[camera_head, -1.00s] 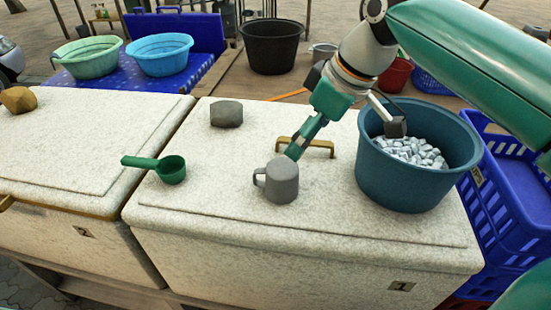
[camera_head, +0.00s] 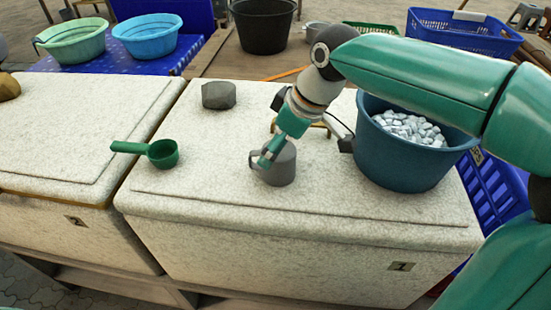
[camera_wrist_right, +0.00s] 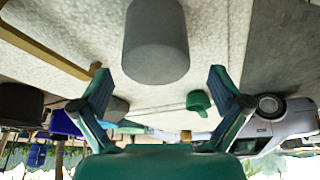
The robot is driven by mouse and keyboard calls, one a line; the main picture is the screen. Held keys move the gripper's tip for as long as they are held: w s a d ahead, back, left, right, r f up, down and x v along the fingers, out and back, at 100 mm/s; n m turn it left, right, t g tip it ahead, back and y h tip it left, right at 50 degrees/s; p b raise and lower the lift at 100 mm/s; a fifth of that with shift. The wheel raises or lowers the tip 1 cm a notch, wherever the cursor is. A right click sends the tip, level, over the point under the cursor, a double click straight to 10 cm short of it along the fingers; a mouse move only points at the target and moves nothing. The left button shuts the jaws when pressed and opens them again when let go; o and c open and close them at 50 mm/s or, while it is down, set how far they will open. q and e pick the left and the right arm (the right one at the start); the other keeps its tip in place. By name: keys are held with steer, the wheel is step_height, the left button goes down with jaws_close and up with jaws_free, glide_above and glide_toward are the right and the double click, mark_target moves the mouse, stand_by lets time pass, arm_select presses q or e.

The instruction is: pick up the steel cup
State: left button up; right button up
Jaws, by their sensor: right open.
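The steel cup (camera_head: 281,172), a plain grey mug with its handle on the left, stands upright on the front white cooler box lid. My right gripper (camera_head: 304,154) reaches over it from the right. One green finger crosses in front of the cup's upper left side near its handle, and the other finger is out to the right by the blue tub. In the right wrist view the cup (camera_wrist_right: 157,40) lies ahead, centred between the spread fingertips of the open gripper (camera_wrist_right: 160,75). I cannot tell whether a finger touches the cup. My left gripper is not in view.
A blue tub (camera_head: 395,168) of ice stands right of the cup. A brass lid handle (camera_head: 312,125) is just behind it. A green scoop (camera_head: 163,154) and a grey stone (camera_head: 218,95) lie to the left and back. The lid's front is clear.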

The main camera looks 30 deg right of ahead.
steer(key=x, duration=0.5)
steer(key=shift+w+d, duration=0.1)
steer(key=shift+d, duration=0.15)
steer(key=c, duration=1.4)
steer(key=shift+o, duration=0.2)
steer(key=shift+r, duration=0.15)
